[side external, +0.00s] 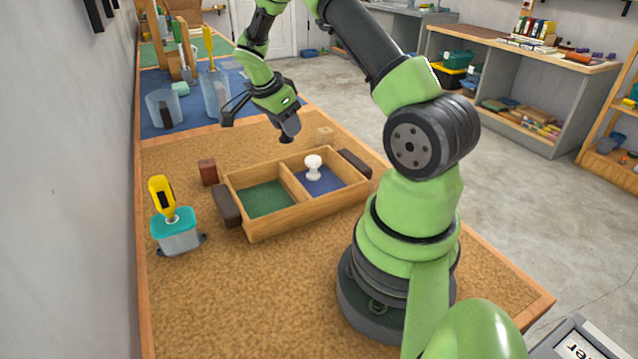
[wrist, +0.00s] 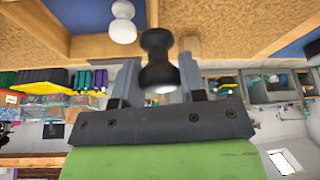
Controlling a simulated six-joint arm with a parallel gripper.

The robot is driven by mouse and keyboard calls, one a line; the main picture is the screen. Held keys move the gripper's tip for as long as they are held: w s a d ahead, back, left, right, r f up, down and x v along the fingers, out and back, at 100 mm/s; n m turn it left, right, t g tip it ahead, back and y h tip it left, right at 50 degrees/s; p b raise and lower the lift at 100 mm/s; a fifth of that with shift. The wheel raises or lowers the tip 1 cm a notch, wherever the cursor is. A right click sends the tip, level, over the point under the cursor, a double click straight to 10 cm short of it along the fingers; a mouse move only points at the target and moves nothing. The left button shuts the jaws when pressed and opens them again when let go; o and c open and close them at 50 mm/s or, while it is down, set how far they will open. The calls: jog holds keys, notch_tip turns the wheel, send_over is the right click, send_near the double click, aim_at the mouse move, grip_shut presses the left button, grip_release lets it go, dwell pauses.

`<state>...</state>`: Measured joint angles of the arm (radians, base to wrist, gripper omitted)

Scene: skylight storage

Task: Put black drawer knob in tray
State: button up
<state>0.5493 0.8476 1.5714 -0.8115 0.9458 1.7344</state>
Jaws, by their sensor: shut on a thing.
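The black drawer knob (wrist: 157,45) is between the two fingers of my gripper (wrist: 158,72) in the wrist view. In the side external view my gripper (side external: 289,127) is shut on the knob (side external: 286,139) and holds it in the air, above and behind the back of the wooden tray (side external: 290,225). The tray has a green-floored compartment on the left and a blue-floored one on the right. A white knob (side external: 313,167) stands upright in the blue compartment. It also shows in the wrist view (wrist: 122,25), left of the black knob.
A brown block (side external: 208,172) stands left of the tray, and a pale wooden block (side external: 324,136) behind it. A teal-lidded container (side external: 176,235) with a yellow-handled tool is at the left. Clear cups (side external: 164,109) stand on a blue mat behind. The tabletop in front is clear.

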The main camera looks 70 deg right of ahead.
aim_at(295, 187)
jog(key=s+a+r+m+g+y, duration=0.15)
jog(key=s+a+m+y, duration=0.35)
jog(key=s+m, duration=0.8)
jog(key=f+m, duration=0.1)
jog(key=f, duration=0.1)
jog(key=w+f+m, duration=0.1)
jog(key=f, duration=0.2)
jog(key=shift+w+a+f+g, duration=0.1)
jog(key=shift+w+f+g, duration=0.1)
jog(key=shift+g, duration=0.05)
jog(key=shift+f, duration=2.25)
jog(key=shift+f, duration=0.15)
jog(key=o, duration=0.7)
